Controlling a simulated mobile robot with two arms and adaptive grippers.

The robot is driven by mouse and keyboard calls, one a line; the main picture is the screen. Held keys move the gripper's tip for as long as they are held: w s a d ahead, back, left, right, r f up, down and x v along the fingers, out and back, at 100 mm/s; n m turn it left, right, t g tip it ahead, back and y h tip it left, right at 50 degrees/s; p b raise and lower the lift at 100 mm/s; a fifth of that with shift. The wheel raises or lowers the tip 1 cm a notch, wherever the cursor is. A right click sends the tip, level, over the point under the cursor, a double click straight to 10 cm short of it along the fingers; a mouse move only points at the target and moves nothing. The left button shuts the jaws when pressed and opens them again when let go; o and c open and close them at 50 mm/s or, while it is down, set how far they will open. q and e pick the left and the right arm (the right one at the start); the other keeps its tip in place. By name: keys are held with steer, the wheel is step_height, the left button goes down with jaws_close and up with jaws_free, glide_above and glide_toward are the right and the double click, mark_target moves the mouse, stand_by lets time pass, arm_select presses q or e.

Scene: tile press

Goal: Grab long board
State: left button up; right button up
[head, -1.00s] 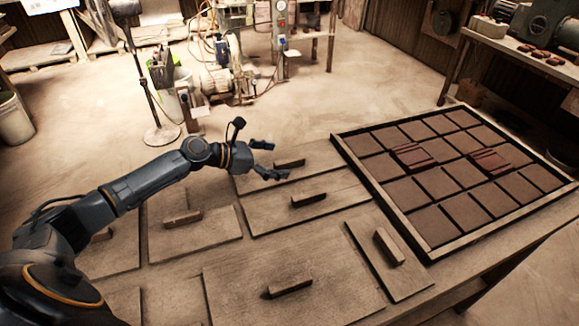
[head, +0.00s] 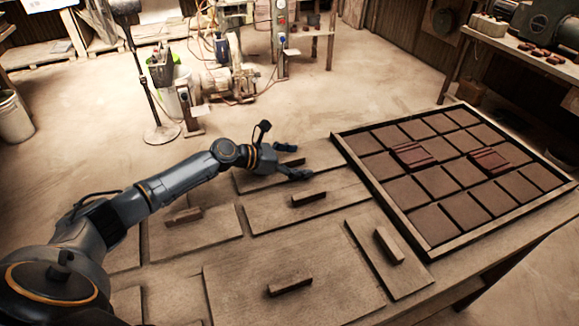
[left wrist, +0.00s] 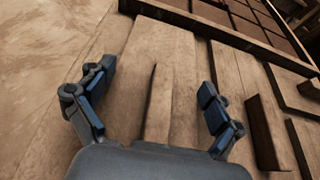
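Several flat wooden boards with raised bar handles lie on the table. A long board (head: 330,155) lies at the far edge, its handle (head: 292,162) partly hidden by my left gripper (head: 299,160). In the left wrist view, my left gripper (left wrist: 155,80) is open, with its fingers spread on either side of that handle (left wrist: 160,105). The handle is not gripped, and I cannot tell its exact gap to the fingers. Another long board (head: 345,192) with a handle (head: 309,199) lies just nearer. My right gripper is not in view.
A framed tray (head: 416,248) of brown square tiles, with two reddish stacked pieces, stands at the right. A narrow board (head: 405,284) and a large board (head: 330,260) lie nearer. A metal stand (head: 162,134) is on the floor beyond the table.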

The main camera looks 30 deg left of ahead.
arm_select(q)
steer(key=c, duration=0.3)
steer(key=shift+c, duration=0.3)
